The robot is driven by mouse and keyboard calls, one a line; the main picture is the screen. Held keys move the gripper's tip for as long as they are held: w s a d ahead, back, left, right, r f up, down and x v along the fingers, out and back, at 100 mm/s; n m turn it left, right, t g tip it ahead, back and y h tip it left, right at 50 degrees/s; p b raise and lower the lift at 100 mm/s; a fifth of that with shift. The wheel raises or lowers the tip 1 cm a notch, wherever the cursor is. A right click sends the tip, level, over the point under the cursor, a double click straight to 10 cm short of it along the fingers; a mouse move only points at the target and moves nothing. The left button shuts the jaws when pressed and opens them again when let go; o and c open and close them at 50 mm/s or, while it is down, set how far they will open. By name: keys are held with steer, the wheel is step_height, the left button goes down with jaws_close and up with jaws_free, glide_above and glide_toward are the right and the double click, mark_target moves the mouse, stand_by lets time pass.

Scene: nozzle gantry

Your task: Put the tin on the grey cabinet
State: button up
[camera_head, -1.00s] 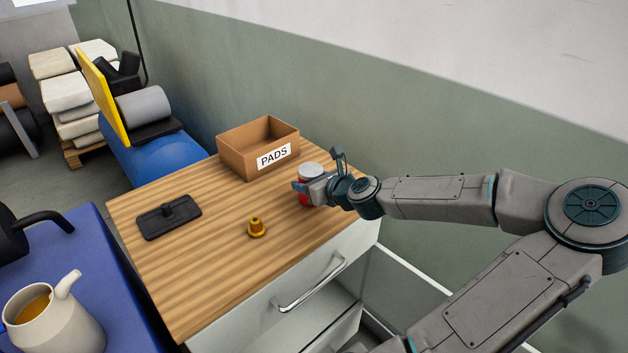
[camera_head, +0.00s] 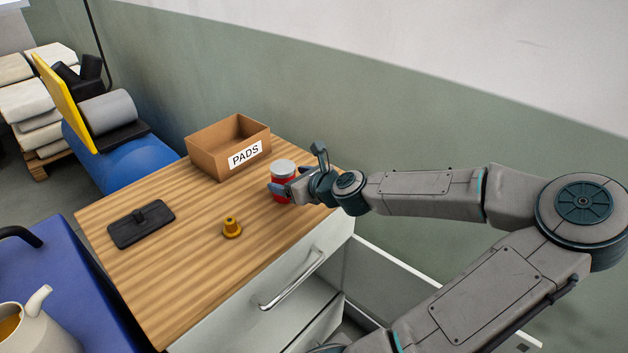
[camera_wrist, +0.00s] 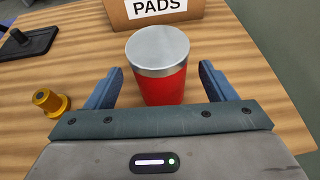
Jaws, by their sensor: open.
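The tin, a red can with a grey lid (camera_head: 283,181), stands upright on the wood-topped cabinet near its right back edge. In the wrist view the tin (camera_wrist: 158,68) is between and just beyond my two blue fingers. My gripper (camera_head: 283,190) is open, with a finger on each side of the tin; gaps show beside it in the wrist view (camera_wrist: 160,92). The cabinet has a wooden top (camera_head: 190,265) and pale grey-white drawer fronts with a metal handle; I cannot tell whether it is the grey cabinet.
A cardboard box marked PADS (camera_head: 228,147) stands behind the tin. A yellow-brown nozzle (camera_head: 232,228) and a black padded tool (camera_head: 142,224) lie on the wood. A blue surface (camera_head: 60,265) with a pale jug (camera_head: 35,325) is at left. Lower drawers stand open at the front.

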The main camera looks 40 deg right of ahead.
steer(key=p+v, duration=0.1)
steer(key=v, duration=0.7)
steer(key=shift+s, duration=0.3)
steer(key=shift+r, duration=0.1)
